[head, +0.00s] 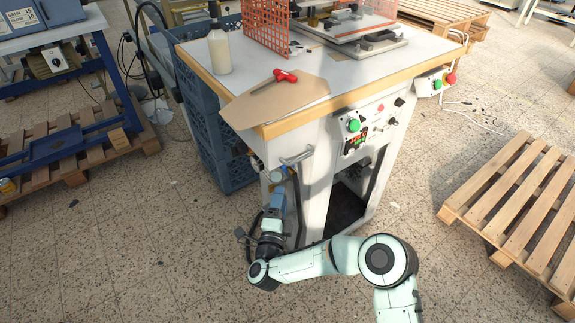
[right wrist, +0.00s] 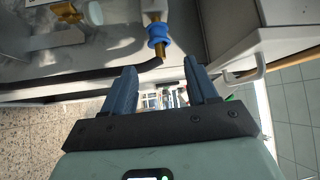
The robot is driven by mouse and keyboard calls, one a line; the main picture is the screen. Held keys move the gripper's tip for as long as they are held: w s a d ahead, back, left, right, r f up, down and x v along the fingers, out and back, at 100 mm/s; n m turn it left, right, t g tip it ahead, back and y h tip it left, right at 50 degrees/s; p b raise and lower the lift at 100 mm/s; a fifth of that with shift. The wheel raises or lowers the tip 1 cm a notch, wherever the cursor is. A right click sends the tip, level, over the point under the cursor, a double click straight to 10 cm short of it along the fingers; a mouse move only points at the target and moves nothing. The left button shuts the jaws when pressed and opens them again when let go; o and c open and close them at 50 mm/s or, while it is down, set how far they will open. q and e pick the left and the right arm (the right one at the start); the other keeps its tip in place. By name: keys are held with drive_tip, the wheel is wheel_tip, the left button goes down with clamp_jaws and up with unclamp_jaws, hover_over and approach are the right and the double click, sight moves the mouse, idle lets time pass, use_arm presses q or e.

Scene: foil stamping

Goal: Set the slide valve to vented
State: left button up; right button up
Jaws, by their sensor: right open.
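The slide valve shows in the right wrist view as a blue ringed sleeve (right wrist: 158,34) on a brass-coloured pipe, below a white fitting. Its setting cannot be read. My right gripper (right wrist: 160,75) is open, with its two blue-grey fingers apart and nothing between them. The sleeve appears just past the fingertips, roughly in line with the gap, and not visibly touched. In the head view my right gripper (head: 279,174) is at the front left of the stamping machine, under the tabletop, and hides most of the valve area. My left gripper is out of view.
A grey handle (head: 297,157) juts from the machine front close to my right gripper. A dark hose (right wrist: 100,70) crosses behind the fingers. Blue crates (head: 222,140) stand left of the machine. A pallet (head: 520,200) lies right; the floor between is mostly clear.

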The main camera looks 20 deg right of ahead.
sight(287, 170)
drive_tip(key=b+x, duration=0.2)
drive_tip(key=x, duration=1)
drive_tip(key=shift+f+b, duration=0.15)
drive_tip(key=shift+b, duration=0.2)
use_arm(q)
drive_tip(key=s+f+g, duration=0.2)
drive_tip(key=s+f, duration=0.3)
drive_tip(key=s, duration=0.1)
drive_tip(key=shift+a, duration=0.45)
use_arm(e)
drive_tip(key=shift+w+d, duration=0.15)
drive_tip(key=shift+w, duration=0.35)
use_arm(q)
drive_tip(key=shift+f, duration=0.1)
